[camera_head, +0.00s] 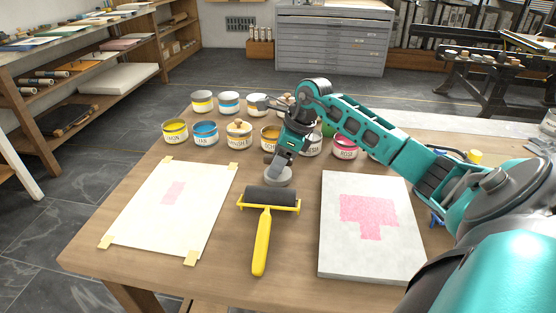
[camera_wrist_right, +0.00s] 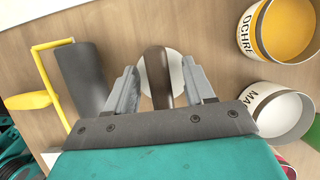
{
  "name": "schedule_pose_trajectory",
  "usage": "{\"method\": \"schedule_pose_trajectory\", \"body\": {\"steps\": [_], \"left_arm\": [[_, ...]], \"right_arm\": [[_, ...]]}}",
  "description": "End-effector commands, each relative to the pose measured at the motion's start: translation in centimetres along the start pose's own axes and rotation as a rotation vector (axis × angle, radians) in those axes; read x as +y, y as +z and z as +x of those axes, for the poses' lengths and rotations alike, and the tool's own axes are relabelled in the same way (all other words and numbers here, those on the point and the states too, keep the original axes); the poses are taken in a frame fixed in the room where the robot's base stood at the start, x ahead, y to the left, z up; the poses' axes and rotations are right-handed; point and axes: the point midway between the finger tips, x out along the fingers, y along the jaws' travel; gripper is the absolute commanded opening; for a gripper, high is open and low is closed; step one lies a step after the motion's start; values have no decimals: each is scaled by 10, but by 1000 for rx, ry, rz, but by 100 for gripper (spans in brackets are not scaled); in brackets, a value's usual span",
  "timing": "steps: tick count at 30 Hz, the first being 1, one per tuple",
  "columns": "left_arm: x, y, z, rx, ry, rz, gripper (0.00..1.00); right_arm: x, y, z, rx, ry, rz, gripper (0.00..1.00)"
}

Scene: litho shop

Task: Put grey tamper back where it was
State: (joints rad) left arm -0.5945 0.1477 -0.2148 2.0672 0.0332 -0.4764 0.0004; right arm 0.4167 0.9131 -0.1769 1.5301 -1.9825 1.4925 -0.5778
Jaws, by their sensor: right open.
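The grey tamper (camera_head: 278,178) stands on the wooden table just behind the brayer's roller, its round grey base showing. In the head view my right gripper (camera_head: 276,163) is directly over it and hides most of its handle. In the right wrist view the tamper's brown handle (camera_wrist_right: 157,75) lies between the two fingers of my right gripper (camera_wrist_right: 160,68), with the pale grey disc beneath it. The fingers are open, with a gap on each side of the handle. My left gripper is in neither view.
A yellow-handled brayer (camera_head: 263,240) lies in front. A taped paper sheet (camera_head: 150,215) is at left, and a pale slab (camera_head: 338,255) with a pink print at right. Labelled ink cans, including the ochre can (camera_wrist_right: 248,35), stand in rows close behind the gripper.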

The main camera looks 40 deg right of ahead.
Motion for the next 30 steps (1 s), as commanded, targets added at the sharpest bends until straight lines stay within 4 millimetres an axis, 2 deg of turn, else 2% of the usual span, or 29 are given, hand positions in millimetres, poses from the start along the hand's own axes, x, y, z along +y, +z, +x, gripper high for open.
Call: {"method": "schedule_pose_trajectory", "body": {"steps": [5,12,18,24,30], "left_arm": [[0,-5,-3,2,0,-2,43],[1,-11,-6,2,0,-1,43],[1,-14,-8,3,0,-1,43],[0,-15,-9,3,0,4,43],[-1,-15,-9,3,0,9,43]], "right_arm": [[-1,1,-16,-1,-3,0,53],[-1,1,-68,2,-5,-1,53],[-1,1,-104,1,-3,0,53],[0,1,-121,0,0,0,53],[0,1,-123,0,0,0,53]]}}
